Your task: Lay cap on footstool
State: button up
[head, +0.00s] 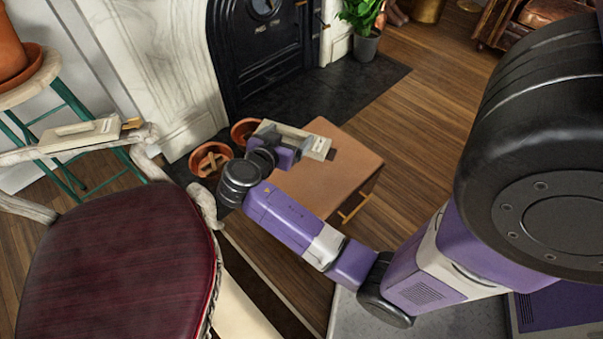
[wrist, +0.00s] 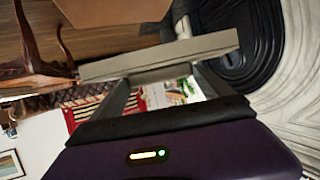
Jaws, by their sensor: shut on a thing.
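My gripper (head: 297,143) is above the far part of the brown footstool (head: 322,183), apart from it as far as I can tell. In the wrist view, its two fingers (wrist: 160,78) are spread and grip a flat grey-beige piece, which I take to be the cap (wrist: 160,56). The cap is a pale slab at the gripper's end in the head view (head: 318,147). Its full shape is hard to tell, seen edge-on. The footstool's top is bare apart from what the gripper hides; a brown surface at the top of the wrist view is probably the footstool.
Terracotta pots (head: 210,159) stand just left of the footstool, by the black fireplace (head: 262,50). A dark red chair (head: 120,262) fills the left front. A teal-legged stool (head: 55,105) is behind it. Wooden floor (head: 430,85) is free at the right back.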

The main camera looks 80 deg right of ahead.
notch_tip(320, 180, down, 18)
jog(key=b, duration=0.4)
jog(key=shift+f+b, duration=0.1)
jog(key=shift+b, duration=0.3)
jog(key=shift+f, duration=0.1)
jog(key=o, duration=1)
jog(key=shift+o, duration=0.5)
jog(key=shift+w+a+r, duration=0.15)
jog(key=shift+a+r, duration=0.1)
jog(key=shift+a, duration=0.05)
jog(key=p+v, duration=0.2)
jog(key=v, duration=0.9)
jog(key=shift+a+r, duration=0.1)
jog(key=shift+a, duration=0.1)
